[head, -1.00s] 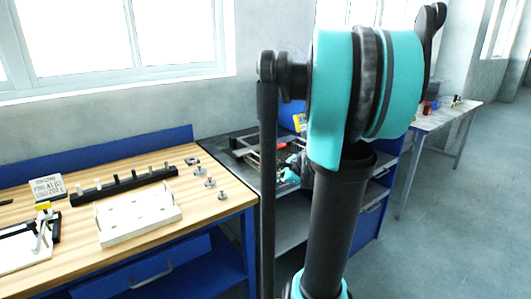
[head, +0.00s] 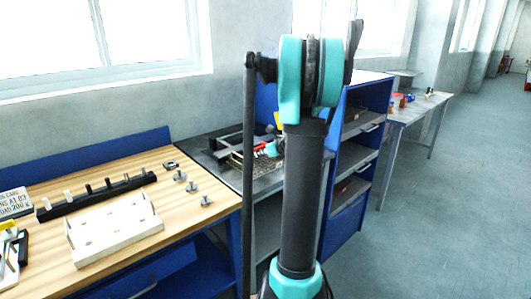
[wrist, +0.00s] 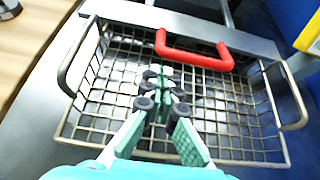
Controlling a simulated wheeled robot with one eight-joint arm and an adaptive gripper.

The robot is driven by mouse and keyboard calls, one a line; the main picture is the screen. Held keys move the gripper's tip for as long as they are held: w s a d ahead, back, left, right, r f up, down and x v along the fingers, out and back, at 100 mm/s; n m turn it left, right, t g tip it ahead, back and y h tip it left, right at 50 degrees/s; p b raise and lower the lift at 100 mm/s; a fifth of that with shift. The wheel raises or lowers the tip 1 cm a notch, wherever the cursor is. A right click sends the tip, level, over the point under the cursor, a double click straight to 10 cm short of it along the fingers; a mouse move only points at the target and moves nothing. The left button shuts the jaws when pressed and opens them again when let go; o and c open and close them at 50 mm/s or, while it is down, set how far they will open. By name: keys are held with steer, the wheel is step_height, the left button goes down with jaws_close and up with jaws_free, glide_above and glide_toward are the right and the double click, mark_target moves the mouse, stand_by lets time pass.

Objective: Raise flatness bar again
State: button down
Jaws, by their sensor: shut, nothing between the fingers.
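A wire mesh tray (wrist: 225,115) with upright side loops fills the middle of the wrist view. A red U-shaped handle (wrist: 195,55) stands at its far edge. My gripper (wrist: 159,76) is shut and empty over the mesh, its fingertips below the red handle in the picture and apart from it. In the head view the mesh (head: 243,160) and a dark raised frame (head: 228,142) sit on the grey bench, partly hidden by my arm. I cannot tell for certain which part is the flatness bar.
A wooden bench (head: 120,245) at the left holds a white tray (head: 115,228), a black rack (head: 95,196) and several small metal weights (head: 191,187). A blue shelf unit (head: 355,140) stands right of my arm. The floor at the right is clear.

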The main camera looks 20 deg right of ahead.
steer(key=shift+x, duration=1.25)
steer(key=shift+r, duration=0.1)
